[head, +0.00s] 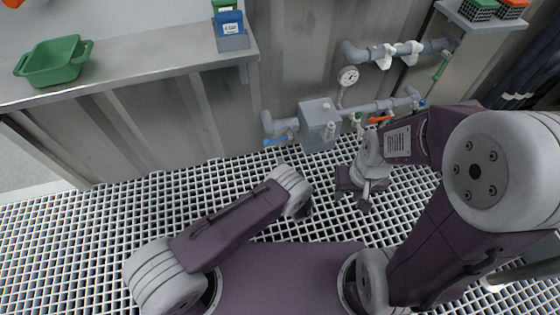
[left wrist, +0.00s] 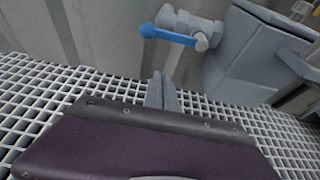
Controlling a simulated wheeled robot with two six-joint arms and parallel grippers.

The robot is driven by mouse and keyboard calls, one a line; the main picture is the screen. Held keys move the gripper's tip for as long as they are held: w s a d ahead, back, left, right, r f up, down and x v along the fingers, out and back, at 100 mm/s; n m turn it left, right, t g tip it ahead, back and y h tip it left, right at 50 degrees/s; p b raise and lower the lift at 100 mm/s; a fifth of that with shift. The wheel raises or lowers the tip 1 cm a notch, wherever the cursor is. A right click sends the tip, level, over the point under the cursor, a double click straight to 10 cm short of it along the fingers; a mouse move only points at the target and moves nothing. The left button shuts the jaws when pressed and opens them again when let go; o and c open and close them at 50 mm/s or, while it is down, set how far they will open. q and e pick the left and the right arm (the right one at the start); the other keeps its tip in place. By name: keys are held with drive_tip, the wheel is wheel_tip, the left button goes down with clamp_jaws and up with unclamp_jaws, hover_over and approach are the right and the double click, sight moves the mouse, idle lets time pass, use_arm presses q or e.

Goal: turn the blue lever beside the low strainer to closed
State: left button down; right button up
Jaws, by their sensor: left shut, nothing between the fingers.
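The blue lever (head: 276,141) sits low on the pipe at the left side of the low strainer, a grey box (head: 320,124). In the left wrist view the lever (left wrist: 170,36) points left from its pale pivot, roughly along the pipe, and the strainer (left wrist: 245,55) stands to its right. My left gripper's fingers (left wrist: 161,90) are shut and empty, below the lever in that view and apart from it. In the head view its fingers are mostly hidden behind my wrist. My right gripper (head: 352,198) is open and empty over the grating, right of the strainer.
An orange lever (head: 380,119) and a gauge (head: 348,76) are on the pipework right of the strainer. A green tub (head: 54,61) and a blue box (head: 231,30) stand on the left ledge (head: 140,70). The white floor grating (head: 100,220) is clear at left.

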sight(278, 140)
use_arm(q)
drive_tip(key=f+b+x, duration=0.1)
drive_tip(key=b+x, duration=0.4)
drive_tip(key=x, duration=0.3)
wheel_tip(278, 140, up, 5)
drive_tip(key=shift+f, duration=0.1)
